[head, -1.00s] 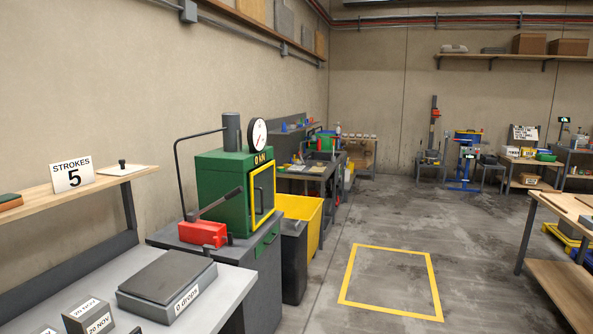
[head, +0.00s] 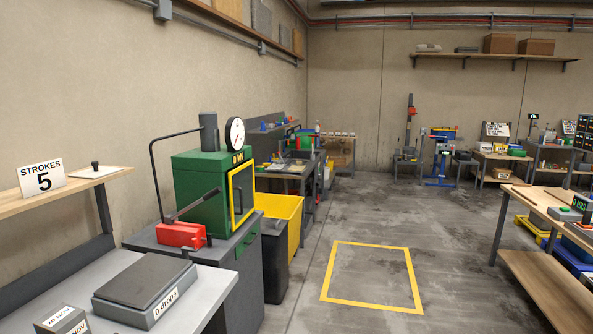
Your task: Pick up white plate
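A flat white plate (head: 101,172) with a small dark knob on top lies on the wooden shelf at the left, beside the "STROKES 5" sign. Whether this is the task's white plate I cannot tell. Neither of my grippers shows in the head view.
A grey scale (head: 145,285) marked "0 drops" stands on the left bench, before a green press (head: 205,190) with a red pump (head: 180,236). A yellow bin (head: 283,212) stands beyond. A wooden table (head: 540,265) is at the right. Floor around the yellow square (head: 375,303) is open.

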